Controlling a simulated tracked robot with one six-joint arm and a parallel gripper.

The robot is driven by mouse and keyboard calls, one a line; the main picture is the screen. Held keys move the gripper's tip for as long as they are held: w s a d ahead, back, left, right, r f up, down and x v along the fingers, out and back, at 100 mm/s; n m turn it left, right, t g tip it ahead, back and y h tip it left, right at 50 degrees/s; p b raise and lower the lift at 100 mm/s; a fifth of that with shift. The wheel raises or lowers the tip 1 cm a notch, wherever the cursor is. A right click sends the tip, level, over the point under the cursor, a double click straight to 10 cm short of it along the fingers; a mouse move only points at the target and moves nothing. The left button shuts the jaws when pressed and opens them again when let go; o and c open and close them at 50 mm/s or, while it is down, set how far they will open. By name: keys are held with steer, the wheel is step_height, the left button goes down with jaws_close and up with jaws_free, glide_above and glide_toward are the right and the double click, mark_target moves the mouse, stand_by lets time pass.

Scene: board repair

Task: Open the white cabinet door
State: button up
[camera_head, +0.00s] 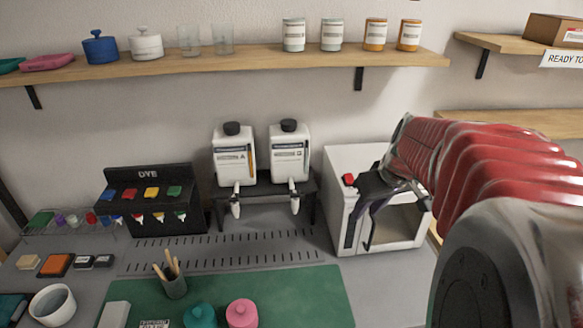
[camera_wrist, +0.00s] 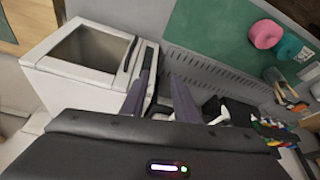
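The white cabinet (camera_head: 343,165) stands on the bench at the right in the head view, with a red button on its top left. Its front has a window, and the door looks closed. In the wrist view the cabinet (camera_wrist: 75,80) fills the upper left, with a dark bar handle (camera_wrist: 131,54) on the door beside the window. My gripper (camera_head: 392,215) is in front of the cabinet and partly covers its front. In the wrist view its two fingers (camera_wrist: 163,80) are spread with nothing between them. The left finger overlaps the cabinet's edge near the handle; I cannot tell whether it touches.
Two white dispensers (camera_head: 234,158) on a black stand are left of the cabinet. A dye rack (camera_head: 150,180) stands farther left. A green mat (camera_head: 290,295) with pink and teal pots lies in front. A wooden shelf (camera_head: 260,63) runs above.

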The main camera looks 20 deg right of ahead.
steer(key=d+f, duration=0.2)
steer(key=d, duration=0.5)
steer(key=shift+d, duration=0.4)
steer(key=shift+f, duration=0.15)
steer(key=x, duration=1.3)
steer(key=shift+w+f, duration=0.1)
steer(key=shift+f, duration=0.15)
steer(key=shift+c, duration=0.5)
jaws_close()
